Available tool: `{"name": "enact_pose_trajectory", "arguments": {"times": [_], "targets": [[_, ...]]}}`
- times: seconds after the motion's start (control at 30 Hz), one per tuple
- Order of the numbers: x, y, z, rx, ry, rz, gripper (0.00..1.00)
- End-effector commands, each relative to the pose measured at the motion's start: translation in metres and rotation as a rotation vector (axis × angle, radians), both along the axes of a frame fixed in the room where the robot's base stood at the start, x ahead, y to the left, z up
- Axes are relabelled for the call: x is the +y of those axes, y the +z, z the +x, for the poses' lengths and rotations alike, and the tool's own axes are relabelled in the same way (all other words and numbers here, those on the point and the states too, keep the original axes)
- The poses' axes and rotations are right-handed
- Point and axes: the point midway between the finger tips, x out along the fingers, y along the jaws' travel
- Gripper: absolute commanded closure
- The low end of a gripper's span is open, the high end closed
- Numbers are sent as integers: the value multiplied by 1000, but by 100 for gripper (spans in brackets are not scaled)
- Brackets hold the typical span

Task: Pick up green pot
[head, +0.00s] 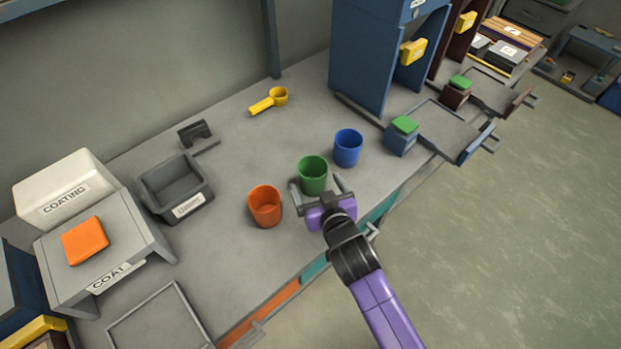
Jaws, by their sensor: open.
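The green pot (312,176) stands upright on the grey workbench, between an orange pot (265,207) on its left and a blue pot (347,149) on its right. My gripper (317,184) is open, with its two grey fingers reaching toward the green pot from the front. One finger is at the pot's left side and the other at its right side. Whether the fingers touch the pot, I cannot tell. The pot's lower front is partly hidden by my gripper.
A yellow scoop (268,101) lies farther back on the bench. A dark grey bin (176,188) and a box labelled coating (62,187) stand at left. A blue cabinet (376,60) and a blue block with a green top (401,136) are at right.

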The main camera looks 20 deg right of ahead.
Motion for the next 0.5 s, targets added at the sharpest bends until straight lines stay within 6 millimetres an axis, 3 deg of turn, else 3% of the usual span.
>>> {"name": "enact_pose_trajectory", "arguments": {"times": [0.5], "targets": [[-13,-20,55,-2,0,-1,8]]}}
